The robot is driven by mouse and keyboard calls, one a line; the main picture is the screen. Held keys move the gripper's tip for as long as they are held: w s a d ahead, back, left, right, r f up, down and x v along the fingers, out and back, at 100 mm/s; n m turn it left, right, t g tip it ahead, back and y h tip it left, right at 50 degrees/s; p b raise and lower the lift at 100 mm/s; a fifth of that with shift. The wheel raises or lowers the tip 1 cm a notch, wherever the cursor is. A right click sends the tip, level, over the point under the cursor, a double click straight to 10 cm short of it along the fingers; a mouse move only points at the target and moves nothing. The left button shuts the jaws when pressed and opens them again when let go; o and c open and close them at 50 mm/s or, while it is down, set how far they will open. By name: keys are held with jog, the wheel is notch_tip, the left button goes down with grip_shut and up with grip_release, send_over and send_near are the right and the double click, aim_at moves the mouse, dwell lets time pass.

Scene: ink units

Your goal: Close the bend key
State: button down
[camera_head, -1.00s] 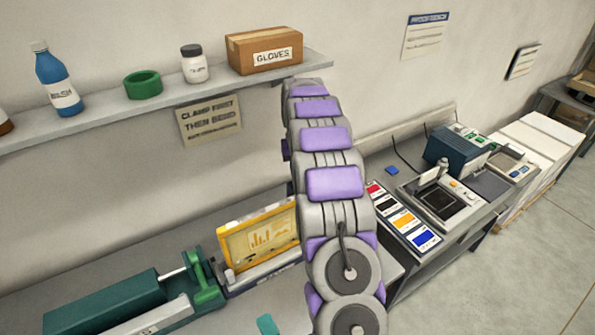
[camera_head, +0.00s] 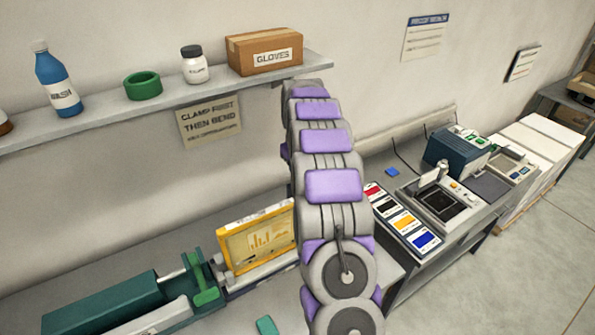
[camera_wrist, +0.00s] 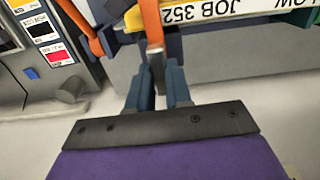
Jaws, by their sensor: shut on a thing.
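In the wrist view, my gripper (camera_wrist: 160,88) is shut on the lower end of an upright orange-brown bar (camera_wrist: 153,28), which looks like the bend key. The bar's upper end runs out of the top of the picture. Its tip is partly hidden between the blue fingers. A yellow-framed plate (camera_head: 258,243) with a chart on it stands tilted up in the bending unit on the bench. In the head view, my arm hides the gripper and the key.
A green clamp lever (camera_head: 206,288) stands left of the plate. A second orange arm (camera_wrist: 80,26) and a white strip marked JOB 352 (camera_wrist: 185,14) lie close to the gripper. Ink cards (camera_head: 402,220) and a press (camera_head: 440,200) are on the right bench. A shelf (camera_head: 140,102) hangs above.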

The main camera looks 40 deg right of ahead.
jog(key=shift+w+r, duration=0.15)
jog(key=c, duration=1)
grip_release()
jog(key=shift+d, duration=0.15)
jog(key=shift+c, duration=0.2)
notch_tip(320, 180, up, 17)
jog(key=p, duration=0.3)
